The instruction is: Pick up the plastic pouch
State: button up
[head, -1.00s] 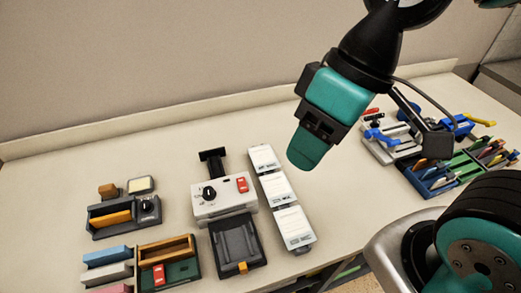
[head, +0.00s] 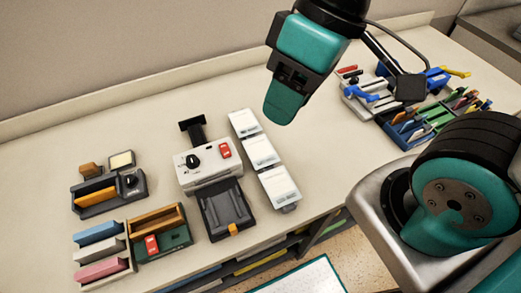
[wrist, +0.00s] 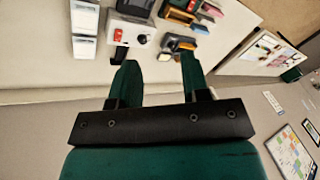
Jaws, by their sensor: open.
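I cannot make out with certainty which thing is the plastic pouch. Three white, label-marked packets or trays (head: 262,153) stand in a slanting row on the counter in the head view. They also show at the upper left of the wrist view (wrist: 84,22). My gripper (head: 283,105) hangs above the counter, behind and right of that row in the picture, and touches nothing. In the wrist view its two green fingers (wrist: 158,64) are wide apart with nothing between them.
A white device with a black knob (head: 200,168) stands left of the row, with a dark tray (head: 225,210) before it. Wooden and coloured organisers (head: 105,255) lie at left. A blue rack with tools (head: 430,120) stands at right. Bare counter lies between row and rack.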

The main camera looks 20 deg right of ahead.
jog(key=shift+o, duration=0.2)
dwell(0.3)
jog(key=o, duration=0.3)
jog(key=shift+w+f, duration=0.15)
jog(key=shift+f, duration=0.05)
jog(key=o, duration=0.7)
jog(key=w+f+b, duration=0.1)
jog(key=w+f+m+b, duration=0.1)
jog(key=w+f+b, duration=0.1)
jog(key=w+d+f+m+h+b, duration=0.1)
jog(key=w+f, duration=0.1)
jog(key=shift+o, duration=0.2)
jog(key=m+h+b, duration=0.3)
jog(key=m+b, duration=0.2)
send_over(261, 151)
jog(key=f, duration=2.5)
jog(key=shift+w+a, duration=0.15)
jog(key=shift+a, duration=0.05)
jog(key=shift+d+f+p, duration=0.15)
jog(key=shift+f+p, duration=0.7)
jog(key=shift+f, duration=2)
